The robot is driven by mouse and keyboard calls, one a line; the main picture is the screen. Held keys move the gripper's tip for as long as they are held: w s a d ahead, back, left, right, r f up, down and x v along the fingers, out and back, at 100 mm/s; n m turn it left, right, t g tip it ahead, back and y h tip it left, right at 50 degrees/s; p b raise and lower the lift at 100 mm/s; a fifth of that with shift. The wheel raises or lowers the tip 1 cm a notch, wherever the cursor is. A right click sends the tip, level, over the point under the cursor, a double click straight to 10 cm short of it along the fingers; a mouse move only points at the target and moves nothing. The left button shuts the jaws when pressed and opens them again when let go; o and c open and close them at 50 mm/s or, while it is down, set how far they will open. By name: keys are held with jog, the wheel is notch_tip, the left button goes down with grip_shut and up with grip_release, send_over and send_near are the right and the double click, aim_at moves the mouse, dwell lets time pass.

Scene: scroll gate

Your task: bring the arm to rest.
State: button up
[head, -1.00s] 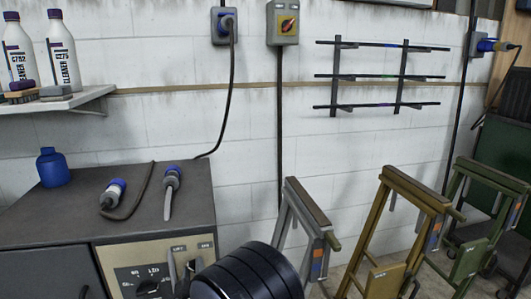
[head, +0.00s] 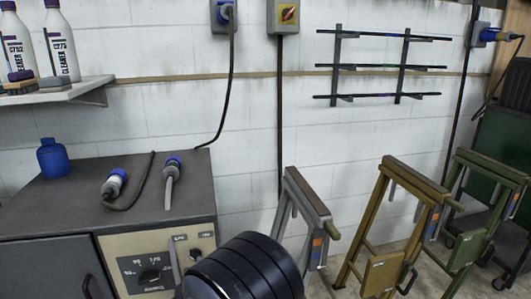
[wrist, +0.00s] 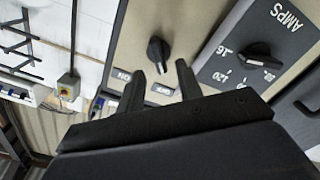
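My gripper (wrist: 159,66) shows in the wrist view with its two dark fingers apart and nothing between them. The fingertips are near the tan front panel (wrist: 112,38), just short of a black rotary knob (wrist: 158,50) in the picture. I cannot tell whether a finger touches the panel. A second dial (wrist: 257,55), marked AMPS, is to the right. In the head view my dark arm covers the lower middle and hides part of the panel (head: 122,247) and most of the gripper.
The dark cabinet top (head: 80,205) holds a blue bottle (head: 52,160) and two blue-tipped plugs (head: 114,185) (head: 172,170). A grey frame (head: 305,215), a yellow frame (head: 385,230) and a green frame (head: 465,215) stand right of my arm. A shelf (head: 60,93) holds white bottles.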

aim_at(194, 260)
jog(key=x, duration=0.3)
jog(key=shift+w, duration=0.4)
jog(key=shift+w+a+f+b, duration=0.15)
jog(key=shift+w+b, duration=0.1)
jog(key=shift+b, duration=0.1)
jog(key=m+b, duration=0.1)
jog(key=m, duration=0.3)
jog(key=m+b, duration=0.2)
jog(key=m, duration=0.2)
jog(key=shift+d, duration=0.25)
jog(key=shift+r, duration=0.3)
